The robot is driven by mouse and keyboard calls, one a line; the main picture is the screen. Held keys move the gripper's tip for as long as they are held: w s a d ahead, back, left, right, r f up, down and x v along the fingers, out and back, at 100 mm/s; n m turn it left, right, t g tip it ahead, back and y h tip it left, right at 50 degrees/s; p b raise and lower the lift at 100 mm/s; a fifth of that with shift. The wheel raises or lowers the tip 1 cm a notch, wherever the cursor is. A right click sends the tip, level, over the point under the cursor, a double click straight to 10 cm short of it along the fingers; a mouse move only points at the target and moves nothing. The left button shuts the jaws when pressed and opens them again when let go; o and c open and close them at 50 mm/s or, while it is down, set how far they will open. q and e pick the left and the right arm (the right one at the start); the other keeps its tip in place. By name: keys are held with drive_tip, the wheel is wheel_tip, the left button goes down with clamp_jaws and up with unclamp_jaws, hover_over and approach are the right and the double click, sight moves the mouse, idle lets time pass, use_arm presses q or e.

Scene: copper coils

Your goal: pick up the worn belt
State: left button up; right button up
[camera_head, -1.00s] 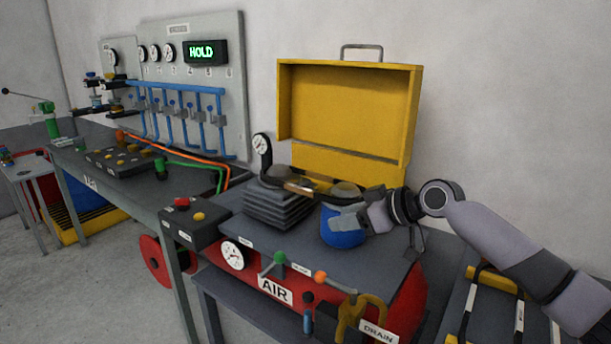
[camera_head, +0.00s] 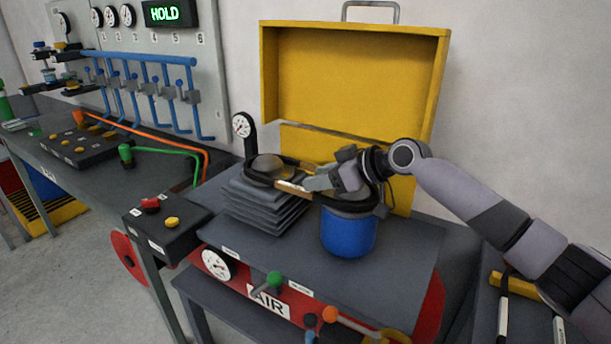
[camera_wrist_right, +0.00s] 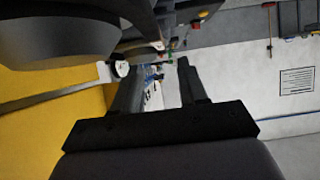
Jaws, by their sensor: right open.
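The worn belt (camera_head: 258,181) appears to be the dark band around the domed wheel on the finned grey block (camera_head: 265,207). It seems to run toward the wheel on the blue motor (camera_head: 348,233); a light tag and a tan strip lie between the two. My right gripper (camera_head: 313,182) is over the gap between the wheels, pointing left, and covers part of the band. In the right wrist view its fingers (camera_wrist_right: 158,85) are apart with nothing between them. A dark round part (camera_wrist_right: 60,35) fills the upper left there. Whether the fingers touch the belt is unclear. My left gripper is not in view.
The open yellow case (camera_head: 350,85) stands close behind. A pressure gauge (camera_head: 242,126) rises behind the finned block. A button box (camera_head: 165,222) is at the bench's left. The grey top right of the motor (camera_head: 410,250) is bare.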

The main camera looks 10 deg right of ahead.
sight(296, 187)
drive_tip(key=x, duration=0.2)
drive_tip(key=p+x, duration=0.1)
drive_tip(key=x, duration=0.1)
drive_tip(key=shift+s+d+f, duration=0.15)
drive_tip(key=shift+s+f, duration=0.1)
drive_tip(key=shift+f, duration=0.1)
drive_tip(key=shift+x, duration=0.85)
clamp_jaws()
